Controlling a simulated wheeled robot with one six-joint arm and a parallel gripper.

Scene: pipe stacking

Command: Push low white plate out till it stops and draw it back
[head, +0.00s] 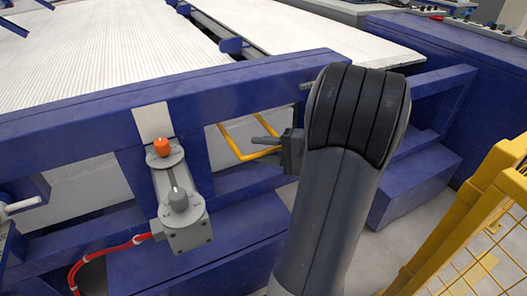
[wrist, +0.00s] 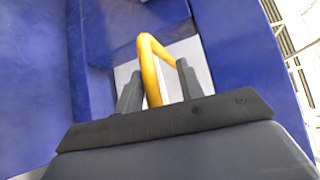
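A yellow bar handle (head: 232,143) juts out below the blue beam, in front of a low white plate (head: 215,152). In the wrist view the handle (wrist: 150,75) stands between the two fingers of my gripper (wrist: 158,69), with the white plate (wrist: 186,50) behind it. The fingers are apart, with a visible gap between the handle and the right finger. In the head view my gripper (head: 257,129) points left at the handle's right part. My arm hides what lies behind it.
The blue beam (head: 100,120) runs above. A yellow mesh fence (head: 480,240) stands at right.

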